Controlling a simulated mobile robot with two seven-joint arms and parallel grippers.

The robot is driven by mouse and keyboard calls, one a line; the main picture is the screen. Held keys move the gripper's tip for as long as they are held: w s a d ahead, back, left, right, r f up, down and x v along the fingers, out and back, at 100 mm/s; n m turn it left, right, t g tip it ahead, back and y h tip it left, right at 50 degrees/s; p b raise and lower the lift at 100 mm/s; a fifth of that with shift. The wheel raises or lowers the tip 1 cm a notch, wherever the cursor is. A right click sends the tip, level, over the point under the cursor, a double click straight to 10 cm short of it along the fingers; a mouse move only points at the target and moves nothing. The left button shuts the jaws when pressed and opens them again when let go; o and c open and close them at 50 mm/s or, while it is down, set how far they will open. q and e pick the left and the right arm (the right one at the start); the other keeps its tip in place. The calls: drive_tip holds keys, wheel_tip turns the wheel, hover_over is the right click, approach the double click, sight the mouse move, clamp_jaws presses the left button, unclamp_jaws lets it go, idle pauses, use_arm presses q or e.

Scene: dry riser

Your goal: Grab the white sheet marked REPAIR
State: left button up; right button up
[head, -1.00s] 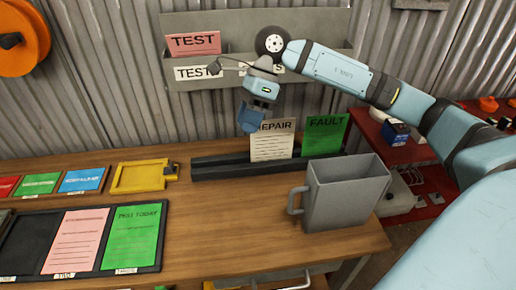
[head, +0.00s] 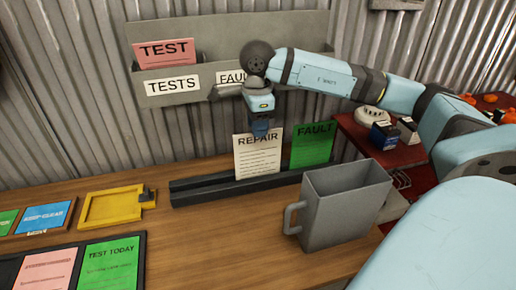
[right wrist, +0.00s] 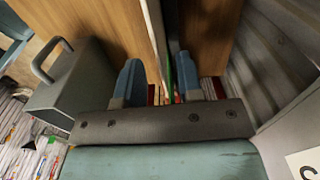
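The white sheet marked REPAIR (head: 258,160) stands upright in a dark slotted rack (head: 215,187) on the wooden bench. My right gripper (head: 260,130) points down at the sheet's top edge, in front of the wall holder. In the right wrist view its two blue fingers (right wrist: 158,82) are apart. A thin pale upright edge (right wrist: 154,30), which looks like the sheet's, runs between them, with space on the left finger's side. A green sheet marked FAULT (head: 314,146) stands just right of the REPAIR sheet. My left gripper is not in view.
A grey square jug (head: 345,210) stands on the bench in front of the rack. A grey wall holder (head: 190,98) with a pink TEST sheet (head: 165,52) is behind. A yellow tray (head: 112,207) lies to the left. A red shelf (head: 370,145) stands at right.

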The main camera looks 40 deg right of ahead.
sight(258, 139)
wheel_tip(258, 139, down, 5)
drive_tip(key=shift+r, duration=0.1)
clamp_jaws()
idle(0.4)
